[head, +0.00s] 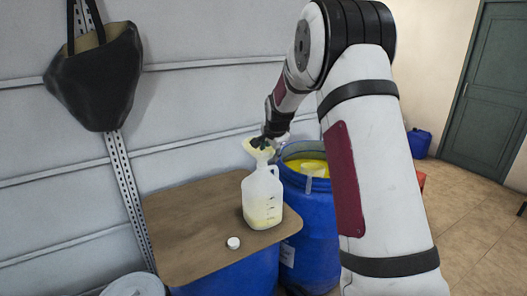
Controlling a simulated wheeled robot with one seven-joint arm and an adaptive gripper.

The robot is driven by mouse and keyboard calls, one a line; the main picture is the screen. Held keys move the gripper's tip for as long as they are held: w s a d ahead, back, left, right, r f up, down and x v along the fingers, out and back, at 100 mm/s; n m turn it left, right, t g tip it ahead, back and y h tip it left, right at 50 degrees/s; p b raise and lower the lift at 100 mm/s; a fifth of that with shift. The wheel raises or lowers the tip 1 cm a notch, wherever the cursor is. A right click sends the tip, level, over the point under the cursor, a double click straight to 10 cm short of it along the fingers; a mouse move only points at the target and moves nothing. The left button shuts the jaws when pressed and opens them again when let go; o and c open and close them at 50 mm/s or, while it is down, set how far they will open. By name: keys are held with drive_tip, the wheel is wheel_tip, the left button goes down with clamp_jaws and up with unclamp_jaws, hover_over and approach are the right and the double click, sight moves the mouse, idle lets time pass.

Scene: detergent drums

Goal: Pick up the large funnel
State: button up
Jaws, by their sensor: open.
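A pale cream funnel (256,150) sits at the mouth of a translucent white jug (262,198), its wide rim upward. The jug stands upright on a brown board (185,226) and holds some yellowish liquid low down. My gripper (262,142) is open at the funnel's rim, coming from the upper right. It partly covers the funnel, and I cannot tell whether its fingers touch it.
A blue drum (313,222) with yellow contents stands open right of the board. A white cap (233,242) lies on the board's front part. A black bag (97,80) hangs on the wall. A blue container (419,143) stands by the green door (486,95).

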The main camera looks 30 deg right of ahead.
drive_tip(key=shift+x, duration=0.95)
clamp_jaws()
drive_tip(key=shift+s, duration=0.1)
